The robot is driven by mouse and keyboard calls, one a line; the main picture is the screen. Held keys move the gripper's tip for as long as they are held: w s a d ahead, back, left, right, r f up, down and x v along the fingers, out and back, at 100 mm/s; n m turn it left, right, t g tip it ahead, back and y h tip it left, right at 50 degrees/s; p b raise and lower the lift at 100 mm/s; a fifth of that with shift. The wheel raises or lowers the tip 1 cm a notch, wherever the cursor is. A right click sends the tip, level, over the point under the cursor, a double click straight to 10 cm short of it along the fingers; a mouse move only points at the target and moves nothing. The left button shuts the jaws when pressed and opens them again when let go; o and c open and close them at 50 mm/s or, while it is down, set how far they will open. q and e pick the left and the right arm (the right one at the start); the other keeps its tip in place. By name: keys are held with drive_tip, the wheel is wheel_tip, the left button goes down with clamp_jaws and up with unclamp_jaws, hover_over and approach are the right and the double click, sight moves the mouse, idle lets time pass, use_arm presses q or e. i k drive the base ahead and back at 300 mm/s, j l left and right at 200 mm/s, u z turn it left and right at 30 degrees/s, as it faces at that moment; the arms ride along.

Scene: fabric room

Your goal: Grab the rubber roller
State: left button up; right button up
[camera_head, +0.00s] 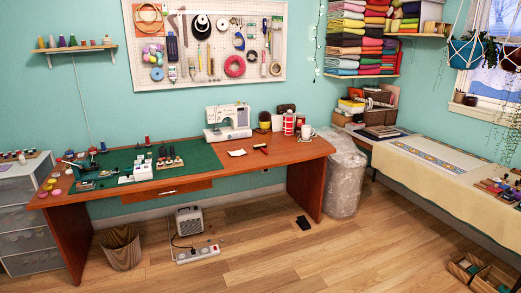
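A small dark object with a reddish part (261,148) lies on the wooden desk (290,150), right of a white paper piece (237,152). It may be the rubber roller, but it is too small to be sure. Nothing covers it. Neither of my grippers shows in the head view.
A white sewing machine (228,122) stands at the desk's back. A green cutting mat (110,162) bears spools and small boxes on the left. A striped can (289,124) and white mug (306,132) stand at the right. The wooden floor (260,255) before the desk is mostly free.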

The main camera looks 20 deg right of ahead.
sight(265, 151)
drive_tip(key=i+l+z, duration=0.1)
drive_tip(key=i, duration=0.35)
drive_tip(key=i+l, duration=0.15)
drive_tip(key=i, duration=0.3)
drive_tip(key=l+z, duration=0.05)
